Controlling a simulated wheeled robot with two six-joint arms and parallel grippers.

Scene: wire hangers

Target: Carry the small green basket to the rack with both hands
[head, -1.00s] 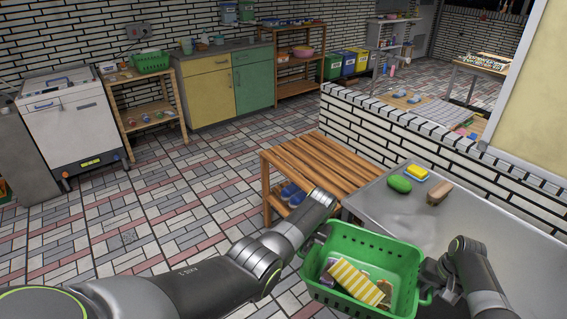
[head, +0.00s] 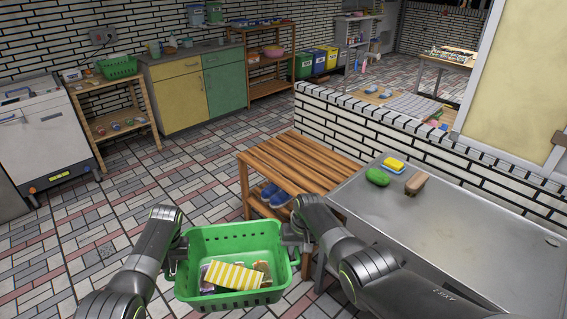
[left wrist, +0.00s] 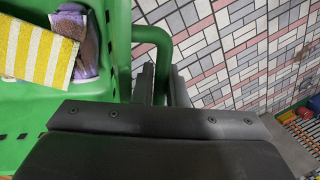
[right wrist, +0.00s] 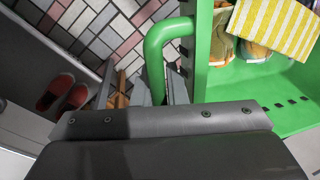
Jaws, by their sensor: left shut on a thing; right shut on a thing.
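The small green basket (head: 226,243) hangs in the air between my two grippers in the head view. It looks about level and holds a yellow-and-white striped item (head: 233,275) and other small things. My left gripper (head: 178,255) is shut on the handle at the basket's left side; the handle (left wrist: 152,36) shows between the jaws in the left wrist view. My right gripper (head: 291,243) is shut on the handle at the right side, and that handle (right wrist: 155,55) shows in the right wrist view. A slatted wooden rack (head: 290,163) stands just beyond the basket, with blue shoes (head: 273,194) on its lower shelf.
A grey metal table (head: 450,240) stands at the right, with a green item (head: 377,176), a yellow sponge (head: 394,164) and a brush (head: 416,182) on it. A low brick wall (head: 400,135) runs behind the rack. Tiled floor (head: 120,205) is open at the left.

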